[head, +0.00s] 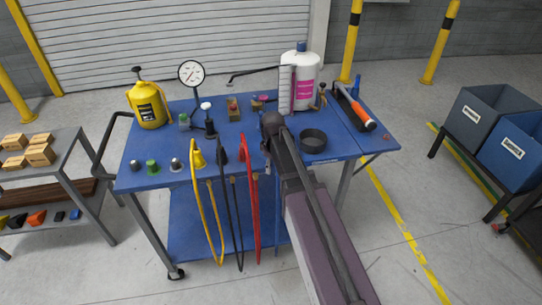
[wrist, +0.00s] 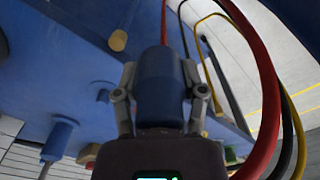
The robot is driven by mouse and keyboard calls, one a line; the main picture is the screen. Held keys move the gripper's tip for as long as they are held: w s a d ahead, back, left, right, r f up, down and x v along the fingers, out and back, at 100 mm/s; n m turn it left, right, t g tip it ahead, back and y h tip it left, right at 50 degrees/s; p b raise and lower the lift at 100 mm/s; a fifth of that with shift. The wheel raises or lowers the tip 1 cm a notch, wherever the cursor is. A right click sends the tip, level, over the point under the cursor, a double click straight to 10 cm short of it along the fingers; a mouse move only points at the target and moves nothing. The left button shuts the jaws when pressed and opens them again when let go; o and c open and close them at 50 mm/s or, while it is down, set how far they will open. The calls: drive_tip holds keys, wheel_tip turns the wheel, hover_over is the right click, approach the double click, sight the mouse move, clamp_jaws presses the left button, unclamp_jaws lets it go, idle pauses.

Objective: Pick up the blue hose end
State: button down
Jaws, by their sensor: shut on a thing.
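In the wrist view, the two fingers of my gripper (wrist: 160,76) are shut on the sides of the blue hose end (wrist: 161,62), a thick blue cylinder. The rest of its hose is not clearly visible. In the head view, my dark arm reaches to the table's front edge, right of the red hose, and hides the blue hose end and the fingers. Yellow (head: 198,158), black (head: 222,157) and red (head: 243,150) hose ends stand along the front edge to the left, their hoses looping down.
The blue table (head: 150,180) carries a yellow canister (head: 148,104), a gauge (head: 191,75), a white bottle (head: 305,75), a black ring (head: 313,140) and a tray with an orange-handled hammer (head: 357,110). The red hose (wrist: 268,90) passes close on the right in the wrist view.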

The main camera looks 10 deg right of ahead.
drive_tip(key=shift+s+r, duration=0.1)
drive_tip(key=shift+s, duration=1)
drive_tip(key=shift+s, duration=0.1)
idle(0.4)
